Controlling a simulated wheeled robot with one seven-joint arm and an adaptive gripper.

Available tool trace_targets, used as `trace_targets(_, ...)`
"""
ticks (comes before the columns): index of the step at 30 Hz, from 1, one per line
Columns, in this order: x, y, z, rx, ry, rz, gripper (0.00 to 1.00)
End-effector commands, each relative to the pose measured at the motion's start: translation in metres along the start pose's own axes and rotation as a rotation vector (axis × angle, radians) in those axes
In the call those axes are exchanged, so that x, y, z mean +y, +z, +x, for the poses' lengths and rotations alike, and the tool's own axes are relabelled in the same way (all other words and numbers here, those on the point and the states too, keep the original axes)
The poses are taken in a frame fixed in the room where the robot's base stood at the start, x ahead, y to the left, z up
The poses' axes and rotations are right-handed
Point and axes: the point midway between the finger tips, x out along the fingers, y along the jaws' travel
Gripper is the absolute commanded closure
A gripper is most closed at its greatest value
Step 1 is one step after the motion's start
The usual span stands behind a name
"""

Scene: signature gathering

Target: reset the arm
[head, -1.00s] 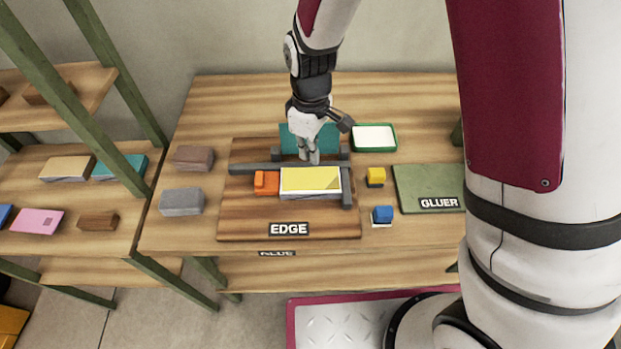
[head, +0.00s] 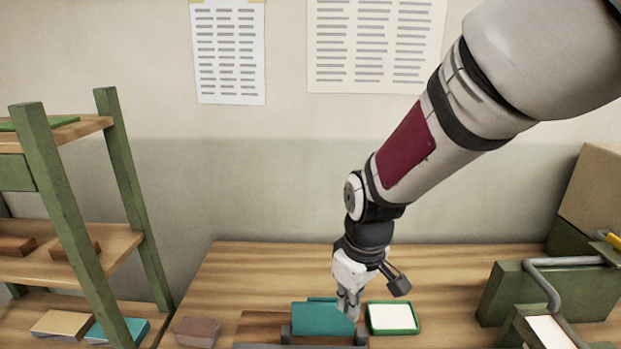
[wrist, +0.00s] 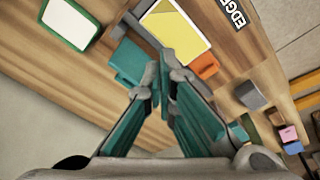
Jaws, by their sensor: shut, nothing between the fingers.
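My gripper (head: 347,308) points down over the work table, with its fingertips together and nothing between them. In the head view it overlaps the right end of a teal block (head: 318,320). The wrist view also shows the gripper (wrist: 163,68), its fingers converging at the tips. Beyond the tips there is a yellow-topped stack (wrist: 176,32), with an orange piece (wrist: 205,66) beside it. The teal block (wrist: 130,62) lies left of the tips. I cannot tell the exact height of the fingertips above the table.
A green-rimmed tray (head: 417,331) lies right of my gripper. A green machine with a grey handle (head: 550,285) stands at the right. A shelf with green posts (head: 125,190) stands at the left. The wall behind carries printed sheets (head: 228,60).

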Motion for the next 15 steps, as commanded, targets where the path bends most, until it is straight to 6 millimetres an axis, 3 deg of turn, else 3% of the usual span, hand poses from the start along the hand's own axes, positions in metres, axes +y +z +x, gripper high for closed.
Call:
trace_targets(1, 0.005, 0.007, -0.02, 0.029, 0.014, 0.048, 1.0)
trace_targets(6, 0.013, 0.038, -0.073, 0.1, 0.049, 0.205, 1.0)
trace_targets(15, 0.009, 0.105, -0.142, 0.223, 0.122, 0.476, 1.0)
